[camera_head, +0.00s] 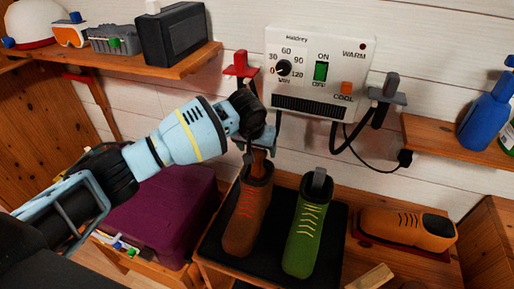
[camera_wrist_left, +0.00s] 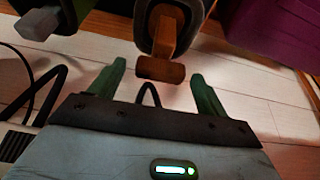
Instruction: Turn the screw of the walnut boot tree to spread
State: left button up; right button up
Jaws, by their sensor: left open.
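The walnut boot tree (camera_head: 258,158) stands in the brown boot with red laces (camera_head: 247,215). Its wooden T-shaped end (camera_wrist_left: 160,70) shows in the left wrist view, sticking out of the boot opening. My left gripper (camera_head: 260,140) is over this boot, pointing down at the boot tree. In the left wrist view its two green fingers (camera_wrist_left: 155,88) are apart, one on each side of the wooden end, with visible gaps. I cannot tell how deep the end sits between them. The boot's inside is mostly hidden. My right gripper is not in view.
A green boot (camera_head: 303,238) with a grey insert (camera_head: 318,180) stands close right on the black mat (camera_head: 213,240). A wall dryer unit (camera_head: 318,75) with hooks and a cable is behind. A purple box (camera_head: 165,215) is left; an orange-brown shoe (camera_head: 395,228) lies right.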

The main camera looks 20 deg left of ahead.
pick_arm(q)
jog(key=c, duration=1)
